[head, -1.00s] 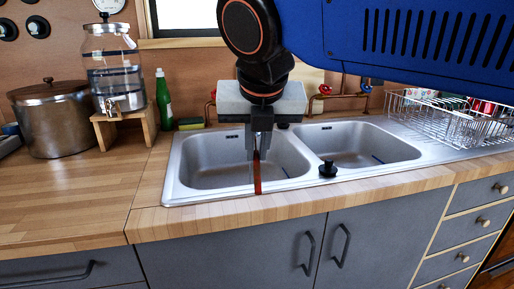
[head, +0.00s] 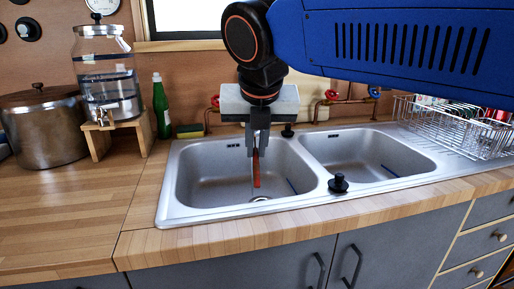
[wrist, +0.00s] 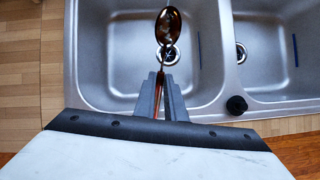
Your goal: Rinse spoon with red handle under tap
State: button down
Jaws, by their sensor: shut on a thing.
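The spoon's red handle (head: 256,172) hangs down from my gripper (head: 257,150) over the left basin (head: 205,180) in the head view. In the wrist view the spoon's dark, shiny bowl (wrist: 168,26) points away from my gripper (wrist: 163,88), above the basin with its drain behind it. My gripper is shut on the spoon. The tap over the left basin is mostly hidden behind my gripper; red tap knobs on copper pipes (head: 332,95) show at the back wall. I see no running water.
The right basin (head: 370,152) is empty. A black stopper (head: 338,184) stands on the rim between the basins. A green bottle (head: 161,108) and a sponge (head: 190,130) are behind left. A wire dish rack (head: 460,128) stands right. The left worktop (head: 70,205) is largely clear.

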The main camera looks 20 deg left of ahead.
jog(key=w+a+f, duration=0.2)
jog(key=w+a, duration=0.1)
jog(key=w, duration=0.6)
jog(key=shift+a, duration=0.4)
dwell(0.5)
jog(key=shift+d, duration=0.2)
jog(key=shift+w+d, duration=0.2)
jog(key=shift+d, duration=0.1)
dwell(0.4)
jog(key=s+d, duration=0.3)
jog(key=s, duration=0.4)
jog(key=shift+s, duration=0.2)
dwell(0.5)
jog(key=shift+d, duration=0.1)
dwell(1.1)
